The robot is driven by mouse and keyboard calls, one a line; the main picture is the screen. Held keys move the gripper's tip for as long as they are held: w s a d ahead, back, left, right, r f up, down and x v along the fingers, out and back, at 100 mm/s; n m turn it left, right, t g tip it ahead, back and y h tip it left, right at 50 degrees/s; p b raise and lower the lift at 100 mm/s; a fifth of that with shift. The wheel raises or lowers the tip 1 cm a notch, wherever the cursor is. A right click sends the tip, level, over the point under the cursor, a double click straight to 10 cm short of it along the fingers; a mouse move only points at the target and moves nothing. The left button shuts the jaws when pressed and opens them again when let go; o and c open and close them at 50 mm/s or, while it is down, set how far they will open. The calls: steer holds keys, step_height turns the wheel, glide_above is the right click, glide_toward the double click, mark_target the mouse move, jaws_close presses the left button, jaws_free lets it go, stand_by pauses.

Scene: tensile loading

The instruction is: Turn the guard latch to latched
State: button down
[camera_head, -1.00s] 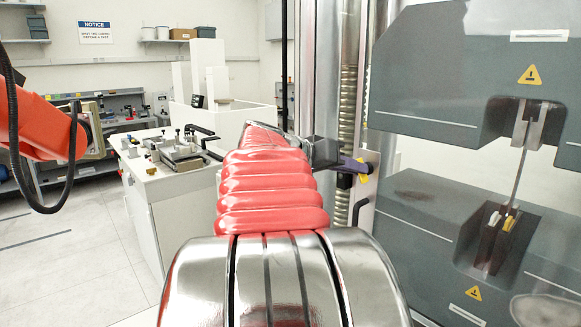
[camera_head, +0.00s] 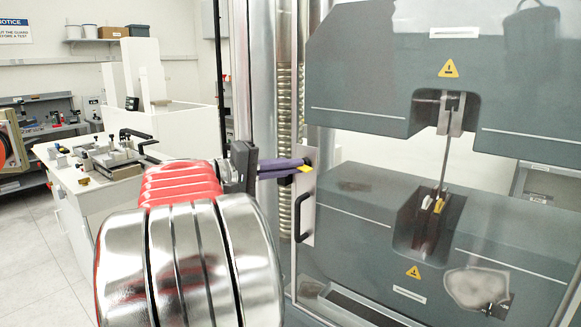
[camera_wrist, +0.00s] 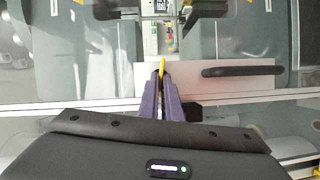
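The guard latch (camera_wrist: 163,66) is a small yellow lever on a pale plate (camera_head: 308,222) at the edge of the clear guard. In the head view the latch (camera_head: 297,169) shows beside my fingertips. My gripper (camera_head: 302,165) has purple fingers that reach the plate from the left. In the wrist view my gripper (camera_wrist: 162,78) has its fingers close together with the yellow lever between their tips, so it looks shut on the latch. The fingers hide part of the lever, and I cannot tell its exact turn.
A black handle (camera_head: 300,215) is on the plate below the latch. The grey testing machine (camera_head: 370,75) stands behind the guard, with a thin specimen (camera_head: 445,150) between its jaws. A white bench (camera_head: 95,195) with fixtures is at the left.

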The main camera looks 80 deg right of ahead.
steer(key=shift+w+f+n+g+h, duration=0.1)
steer(key=shift+f+n+g+h, duration=0.05)
steer(key=shift+n, duration=0.4)
steer(key=shift+w+f+n+g+h, duration=0.1)
steer(key=shift+n+g+h, duration=0.05)
steer(key=shift+n, duration=0.4)
steer(key=c, duration=2)
jaws_free()
steer(key=shift+s, duration=0.1)
steer(key=v, duration=1.4)
steer(key=shift+d, duration=0.15)
